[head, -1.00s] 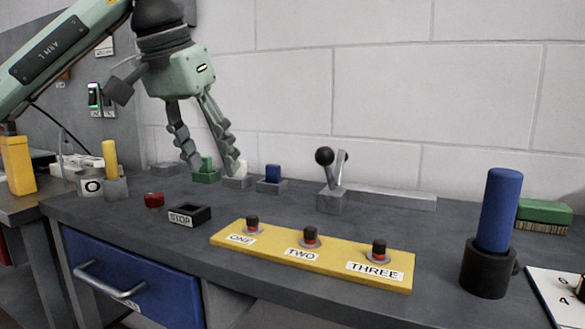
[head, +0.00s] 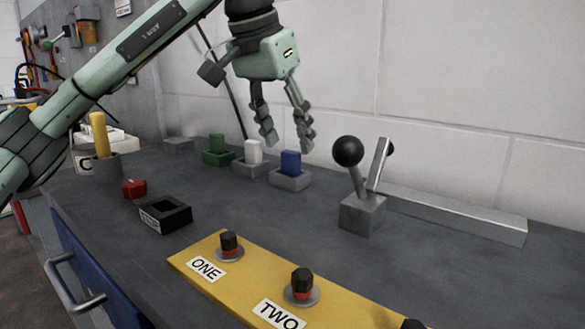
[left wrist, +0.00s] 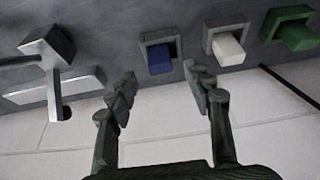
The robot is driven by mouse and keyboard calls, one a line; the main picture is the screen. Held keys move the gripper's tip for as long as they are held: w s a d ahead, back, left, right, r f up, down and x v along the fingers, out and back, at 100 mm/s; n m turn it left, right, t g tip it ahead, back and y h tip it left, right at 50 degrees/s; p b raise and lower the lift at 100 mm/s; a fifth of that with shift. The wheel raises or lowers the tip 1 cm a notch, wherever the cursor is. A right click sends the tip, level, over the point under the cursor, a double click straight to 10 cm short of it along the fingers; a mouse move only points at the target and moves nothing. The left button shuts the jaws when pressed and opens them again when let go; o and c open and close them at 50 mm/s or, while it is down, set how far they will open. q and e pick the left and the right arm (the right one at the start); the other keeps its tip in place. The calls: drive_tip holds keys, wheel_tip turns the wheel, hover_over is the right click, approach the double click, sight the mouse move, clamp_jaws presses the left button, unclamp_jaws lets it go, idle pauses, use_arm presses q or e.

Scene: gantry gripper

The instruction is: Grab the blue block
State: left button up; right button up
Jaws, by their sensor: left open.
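The blue block (head: 290,163) stands upright in a grey square holder (head: 291,181) near the back of the bench. It also shows in the left wrist view (left wrist: 160,59), in its holder, between and beyond my fingers. My left gripper (head: 288,148) is open and empty, its fingertips just above and around the top of the blue block in the head view. I cannot tell whether they touch it; the wrist view shows a gap. My right gripper is not in view.
A white block (head: 253,152) and a green block (head: 217,143) stand in holders left of the blue one. A lever box with a black knob (head: 348,151) stands to the right. A yellow button panel (head: 235,285) and a black STOP tray (head: 166,215) lie in front.

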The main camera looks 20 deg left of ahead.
sight(291, 152)
use_arm(q)
drive_tip(key=x, duration=0.4)
drive_tip(key=shift+s+a+f, duration=0.1)
drive_tip(key=shift+s, duration=0.05)
clamp_jaws()
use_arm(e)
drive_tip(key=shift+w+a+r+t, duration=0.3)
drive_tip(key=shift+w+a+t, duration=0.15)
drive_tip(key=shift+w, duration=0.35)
